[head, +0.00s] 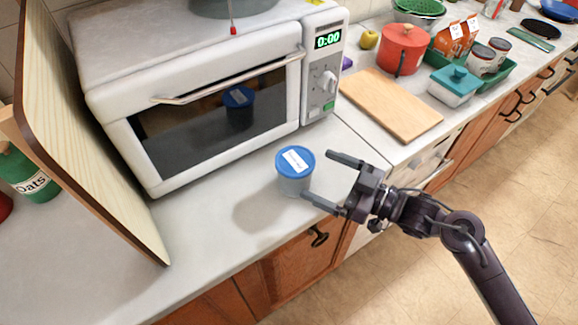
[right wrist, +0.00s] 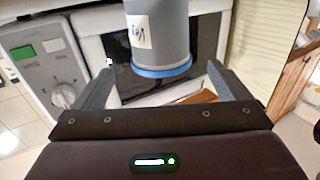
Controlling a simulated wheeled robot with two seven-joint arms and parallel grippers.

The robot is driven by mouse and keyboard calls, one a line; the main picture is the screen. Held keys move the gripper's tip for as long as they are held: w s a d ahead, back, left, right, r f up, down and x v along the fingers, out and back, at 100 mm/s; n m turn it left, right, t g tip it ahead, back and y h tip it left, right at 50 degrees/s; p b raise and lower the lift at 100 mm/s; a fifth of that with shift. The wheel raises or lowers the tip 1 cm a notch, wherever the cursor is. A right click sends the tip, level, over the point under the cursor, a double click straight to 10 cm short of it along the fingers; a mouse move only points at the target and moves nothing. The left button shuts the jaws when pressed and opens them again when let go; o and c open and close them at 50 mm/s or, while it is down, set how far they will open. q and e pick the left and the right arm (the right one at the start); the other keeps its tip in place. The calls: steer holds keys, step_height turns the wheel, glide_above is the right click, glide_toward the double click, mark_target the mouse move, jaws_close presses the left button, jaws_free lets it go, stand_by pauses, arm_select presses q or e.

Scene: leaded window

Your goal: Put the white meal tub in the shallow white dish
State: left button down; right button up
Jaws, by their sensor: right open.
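The meal tub (head: 294,185) stands upright on the counter in front of the microwave. It has a greyish-white body, a blue lid and a white label on top. My right gripper (head: 318,175) is open at the tub's right side, its fingers pointing at it. The nearer fingertip is close to the tub's lower side; I cannot tell if it touches. In the right wrist view the tub (right wrist: 158,25) appears lid-down between the spread fingers. No shallow white dish can be made out. My left gripper is not in view.
The microwave (head: 115,50) is shut and reads 0:00. A wooden board (head: 85,140) leans at the left, by a green oats canister (head: 30,175). A cutting board (head: 390,105), red pot (head: 402,48) and teal-lidded white container (head: 455,85) are at the right. Counter left of the tub is clear.

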mark_target(303, 163)
steer(key=shift+w+a+r+p, duration=0.25)
steer(key=shift+a+p, duration=0.05)
steer(key=shift+a, duration=0.2)
steer(key=shift+w+a+r+p, duration=0.2)
steer(key=shift+a+r+p, duration=0.1)
steer(key=shift+a, duration=0.15)
steer(key=x, duration=0.2)
steer(key=shift+w+a+p, duration=0.15)
steer(key=shift+a+p, duration=0.15)
steer(key=shift+p, duration=0.1)
steer(key=shift+w+a+f, duration=0.15)
steer(key=shift+w+a, duration=0.05)
steer(key=shift+a, duration=0.25)
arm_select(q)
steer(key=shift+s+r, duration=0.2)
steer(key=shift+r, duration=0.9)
arm_select(e)
steer(key=shift+d, duration=0.1)
steer(key=c, duration=1.2)
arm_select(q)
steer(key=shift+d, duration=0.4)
arm_select(e)
steer(key=shift+c, duration=0.4)
steer(key=shift+r, duration=0.2)
